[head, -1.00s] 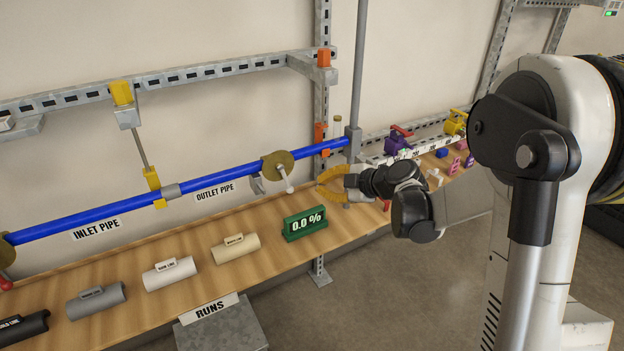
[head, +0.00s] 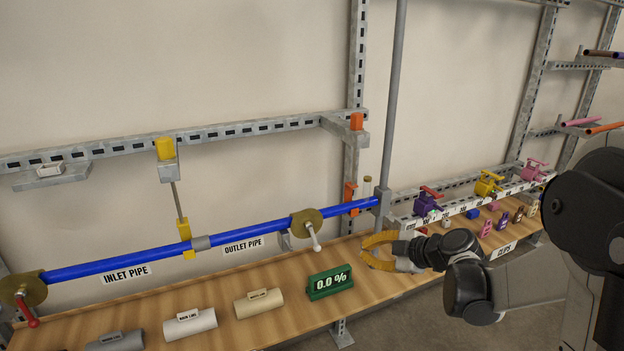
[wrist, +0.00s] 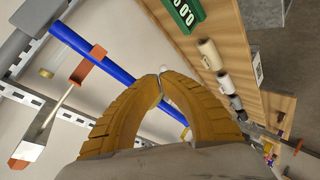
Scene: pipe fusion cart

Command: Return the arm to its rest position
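My gripper (head: 365,249) has two orange curved fingers and is at the right in the head view, in front of the wall and above the wooden bench. In the wrist view its fingers (wrist: 160,78) arch together, with their tips close together or touching. Nothing shows held between them. The blue pipe (head: 120,263) passes behind the fingers in the wrist view (wrist: 95,52). My dark wrist and pale arm reach in from the right edge of the head view, with the forearm partly cut off.
A white valve handle (head: 314,240) sticks out from the pipe. Coloured clamps (head: 489,184) sit on a rack at right.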

